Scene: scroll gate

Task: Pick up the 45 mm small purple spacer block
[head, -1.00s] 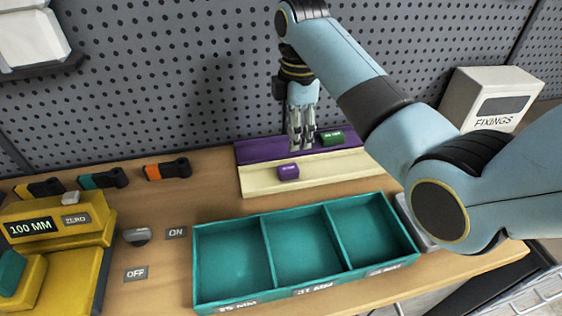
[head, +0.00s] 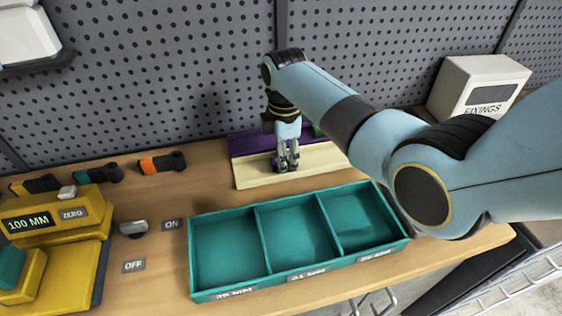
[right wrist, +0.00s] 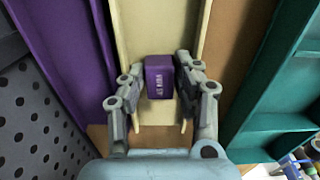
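The small purple spacer block (right wrist: 159,80), with white lettering, sits on the cream ledge in the right wrist view. In the head view it is mostly hidden behind my right gripper (head: 288,166). That gripper points down at the cream ledge (head: 250,176). In the right wrist view the right gripper's fingers (right wrist: 160,68) stand open on either side of the block, very close to its sides. I cannot make out firm contact, and the block appears to rest on the ledge. My left gripper is not in view.
A purple back strip (head: 245,144) runs behind the ledge below the pegboard. A teal three-compartment tray (head: 262,240) lies in front, its compartments empty. A yellow gauge (head: 75,240) reading 100 MM stands left. A FIXINGS box (head: 478,85) stands at the back right.

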